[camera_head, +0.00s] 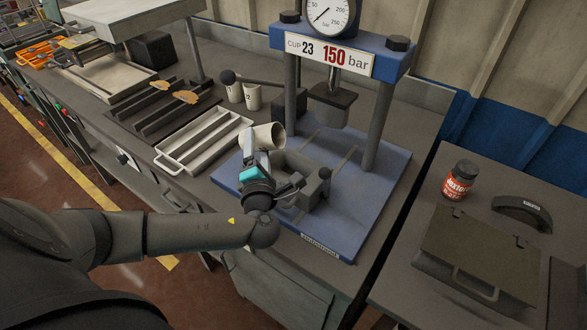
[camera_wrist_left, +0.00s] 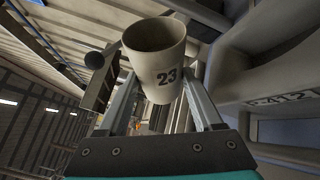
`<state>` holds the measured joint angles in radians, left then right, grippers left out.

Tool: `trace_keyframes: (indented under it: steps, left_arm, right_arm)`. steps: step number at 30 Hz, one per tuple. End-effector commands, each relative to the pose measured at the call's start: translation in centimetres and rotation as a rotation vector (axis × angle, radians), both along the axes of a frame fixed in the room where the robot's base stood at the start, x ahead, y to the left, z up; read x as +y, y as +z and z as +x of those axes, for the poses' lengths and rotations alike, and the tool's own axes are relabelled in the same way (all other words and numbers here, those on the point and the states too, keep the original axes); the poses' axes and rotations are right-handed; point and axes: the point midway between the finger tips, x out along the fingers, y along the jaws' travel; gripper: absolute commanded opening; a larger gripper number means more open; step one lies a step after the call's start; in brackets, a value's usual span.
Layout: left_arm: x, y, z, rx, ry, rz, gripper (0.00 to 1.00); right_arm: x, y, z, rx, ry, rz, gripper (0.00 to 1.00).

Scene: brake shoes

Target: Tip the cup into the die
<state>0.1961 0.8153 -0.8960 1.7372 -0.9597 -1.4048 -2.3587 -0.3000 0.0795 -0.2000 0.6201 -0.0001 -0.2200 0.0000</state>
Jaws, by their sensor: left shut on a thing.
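In the left wrist view the cup (camera_wrist_left: 155,65) shows the number 23 and sits between the two fingers. My left gripper (camera_head: 258,158) is shut on it. The die (camera_head: 298,162) is a grey open-topped box on the press base, just right of the gripper. The cup is beside the die's back left corner, and what is inside the cup cannot be made out. My right gripper is not in view.
The blue press (camera_head: 372,190) has a gauge, a sign reading "CUP 23 150 bar" and a plunger (camera_head: 334,105) above the die. Two more cups (camera_head: 252,97) and a white slotted tray (camera_head: 205,140) stand to the left. A red jar (camera_head: 459,180) stands on the right bench.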

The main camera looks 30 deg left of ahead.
Motion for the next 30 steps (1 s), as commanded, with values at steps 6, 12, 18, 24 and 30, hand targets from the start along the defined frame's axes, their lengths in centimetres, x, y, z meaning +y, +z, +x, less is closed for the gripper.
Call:
trace_keyframes:
  steps: [6,12,18,24,30]
  left_arm:
    - [0.0,-0.2,0.0,0.002,0.0,0.029,0.04]
    - [0.0,-0.3,0.0,0.008,0.0,0.055,0.04]
    - [0.0,-0.4,0.0,0.014,0.0,0.082,0.04]
    - [0.0,-0.5,0.0,0.02,0.002,0.109,0.04]
    - [-0.3,-0.1,0.1,0.025,0.001,0.135,0.04]
  right_arm:
    - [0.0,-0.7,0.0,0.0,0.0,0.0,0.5]
    - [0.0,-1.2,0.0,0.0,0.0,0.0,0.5]
    - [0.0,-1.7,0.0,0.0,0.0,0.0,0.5]
    - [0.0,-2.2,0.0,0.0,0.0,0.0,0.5]
    - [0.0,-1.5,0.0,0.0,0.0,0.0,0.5]
